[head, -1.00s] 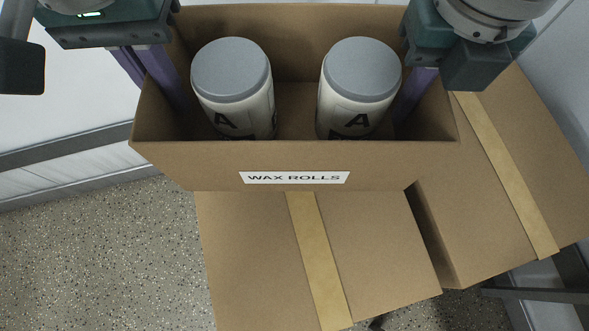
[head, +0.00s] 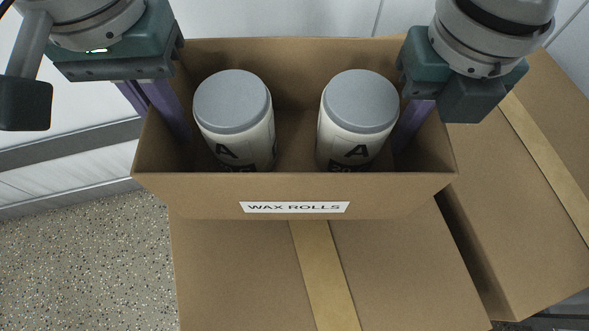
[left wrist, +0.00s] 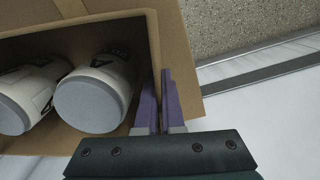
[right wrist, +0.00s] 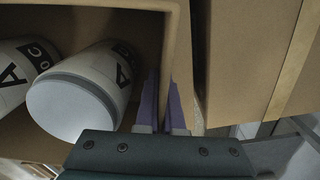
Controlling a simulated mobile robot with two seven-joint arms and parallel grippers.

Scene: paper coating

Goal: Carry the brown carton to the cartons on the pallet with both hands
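The open brown carton (head: 200,190), labelled WAX ROLLS, is held upright in front of me with two white, grey-capped canisters (head: 232,125) (head: 358,125) inside. My left gripper (head: 165,115) is shut on its left side wall; the left wrist view shows one purple finger on each side of that wall (left wrist: 157,100). My right gripper (head: 415,125) is shut on the right side wall, which also lies between the fingers in the right wrist view (right wrist: 164,100). A taped closed carton (head: 240,275) is below and in front, another (head: 520,200) to the right. The pallet itself is hidden or unclear.
Speckled floor (head: 80,260) shows at the lower left. A white wall with a grey skirting strip (head: 70,150) runs along the left. The right closed carton stands close beside the held carton's right side.

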